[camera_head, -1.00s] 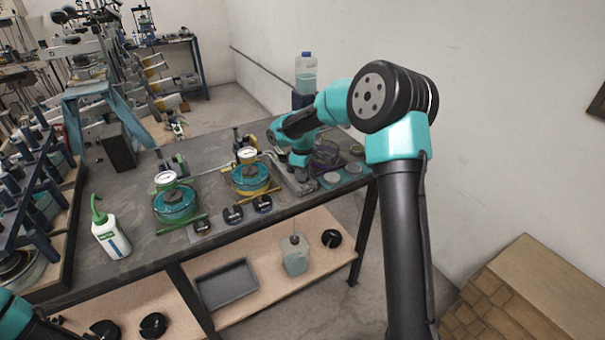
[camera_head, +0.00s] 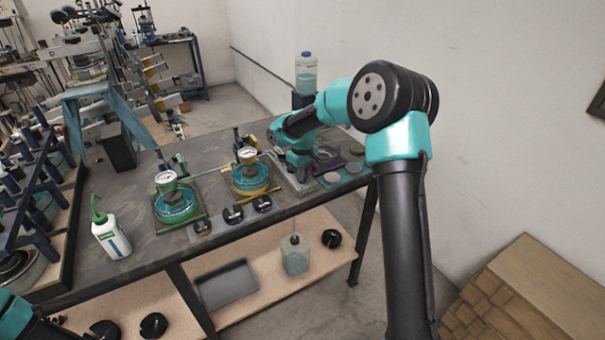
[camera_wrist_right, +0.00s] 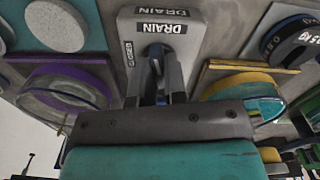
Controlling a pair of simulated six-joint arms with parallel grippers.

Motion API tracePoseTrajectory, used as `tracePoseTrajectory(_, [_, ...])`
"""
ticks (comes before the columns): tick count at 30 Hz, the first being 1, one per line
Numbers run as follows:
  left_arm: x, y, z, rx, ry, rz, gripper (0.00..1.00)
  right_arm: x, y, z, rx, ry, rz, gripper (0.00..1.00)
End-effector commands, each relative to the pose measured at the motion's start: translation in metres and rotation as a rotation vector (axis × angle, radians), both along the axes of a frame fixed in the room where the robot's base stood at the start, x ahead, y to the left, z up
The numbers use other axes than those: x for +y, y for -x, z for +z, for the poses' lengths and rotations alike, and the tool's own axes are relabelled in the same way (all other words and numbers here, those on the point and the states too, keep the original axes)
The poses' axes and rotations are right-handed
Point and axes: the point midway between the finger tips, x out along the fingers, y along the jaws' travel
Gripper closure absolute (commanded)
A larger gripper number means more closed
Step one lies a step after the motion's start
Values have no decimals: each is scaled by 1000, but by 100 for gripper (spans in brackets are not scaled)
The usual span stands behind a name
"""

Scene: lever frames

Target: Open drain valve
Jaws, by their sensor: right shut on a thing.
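The drain valve is a grey block with two DRAIN labels (camera_wrist_right: 163,28) in the right wrist view. A dark lever (camera_wrist_right: 156,58) stands at the middle of the block. My right gripper (camera_wrist_right: 160,90) is shut on this lever, with its fingers partly hidden by my wrist. In the head view the grey valve base (camera_head: 300,183) sits near the bench's right end, under my right gripper (camera_head: 298,163), which hides most of the lever.
A gauge on a yellow-framed teal dish (camera_head: 250,180) stands left of the valve, and a green-framed one (camera_head: 176,205) farther left. Round black weights (camera_head: 233,215) lie along the front edge. A purple-framed dish (camera_wrist_right: 68,85) sits beside the valve. A white bottle (camera_head: 111,237) stands at left.

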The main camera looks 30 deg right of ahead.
Motion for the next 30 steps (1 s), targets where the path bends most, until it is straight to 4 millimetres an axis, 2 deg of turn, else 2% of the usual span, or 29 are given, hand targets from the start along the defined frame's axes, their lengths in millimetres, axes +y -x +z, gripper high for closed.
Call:
tracePoseTrajectory(3, [0,0,0,0,0,0,62,0,0,1,-1,1,1,100])
tracePoseTrajectory(4, [0,0,0,0,0,0,62,0,0,1,-1,1,1,85])
tracePoseTrajectory(12, [0,0,0,0,0,0,62,0,0,0,-1,0,1,62])
tracePoseTrajectory(23, [0,0,0,0,0,0,62,0,0,6,-1,1,1,62])
tracePoseTrajectory(26, [0,0,0,0,0,0,62,0,0,15,-2,1,1,62])
tracePoseTrajectory(30, [0,0,0,0,0,0,62,0,-1,37,-5,0,1,62])
